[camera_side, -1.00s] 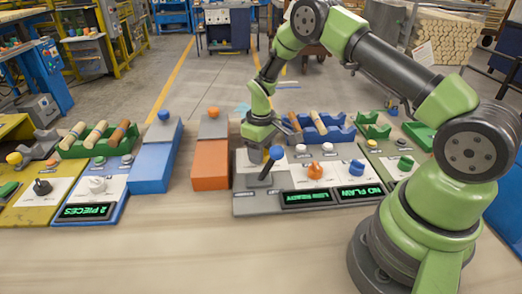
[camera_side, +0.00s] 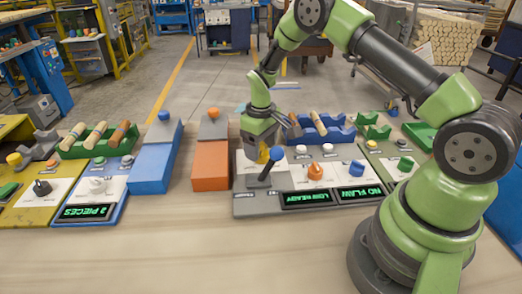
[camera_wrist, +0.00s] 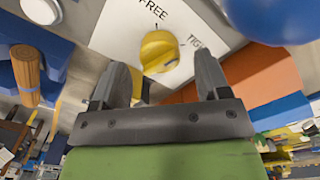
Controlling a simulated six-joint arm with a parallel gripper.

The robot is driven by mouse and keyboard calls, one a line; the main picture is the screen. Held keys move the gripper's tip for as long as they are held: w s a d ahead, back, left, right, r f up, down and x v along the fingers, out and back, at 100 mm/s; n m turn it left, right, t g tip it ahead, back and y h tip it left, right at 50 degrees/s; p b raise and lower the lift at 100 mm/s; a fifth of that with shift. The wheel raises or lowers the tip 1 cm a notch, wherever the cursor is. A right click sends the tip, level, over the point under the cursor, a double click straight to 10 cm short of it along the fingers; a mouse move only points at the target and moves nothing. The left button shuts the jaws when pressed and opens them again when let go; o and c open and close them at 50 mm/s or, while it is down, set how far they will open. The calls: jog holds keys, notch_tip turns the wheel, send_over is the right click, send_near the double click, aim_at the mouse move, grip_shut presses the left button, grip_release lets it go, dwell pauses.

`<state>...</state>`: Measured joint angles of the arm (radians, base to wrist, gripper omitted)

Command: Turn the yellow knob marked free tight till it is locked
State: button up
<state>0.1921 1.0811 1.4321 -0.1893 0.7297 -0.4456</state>
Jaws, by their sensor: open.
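The yellow knob (camera_wrist: 158,50) sits on a white panel with the word FREE beside it and a second word, partly readable as TIGHT, to its right. In the side view the knob (camera_side: 263,155) is partly hidden behind my fingers and a blue-tipped lever. My gripper (camera_wrist: 162,76) is open and empty. Its two fingers stand apart, left and right of the knob in the wrist view. In the side view my gripper (camera_side: 260,146) hangs just above the knob.
A lever with a blue ball (camera_side: 275,154) stands close in front of the knob. An orange knob (camera_side: 315,171) and a blue knob (camera_side: 356,168) are to its right, above lit displays. An orange block (camera_side: 211,165) is at the left. A blue rack (camera_side: 322,132) stands behind.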

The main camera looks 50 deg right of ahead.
aim_at(261, 149)
notch_tip(261, 149, up, 8)
dwell(0.5)
jog(key=n, duration=0.4)
jog(key=shift+s+f+n, duration=0.1)
jog(key=shift+f+n, duration=0.05)
jog(key=shift+n, duration=0.25)
notch_tip(261, 149, down, 10)
jog(key=shift+r, duration=0.15)
jog(key=shift+c, duration=0.2)
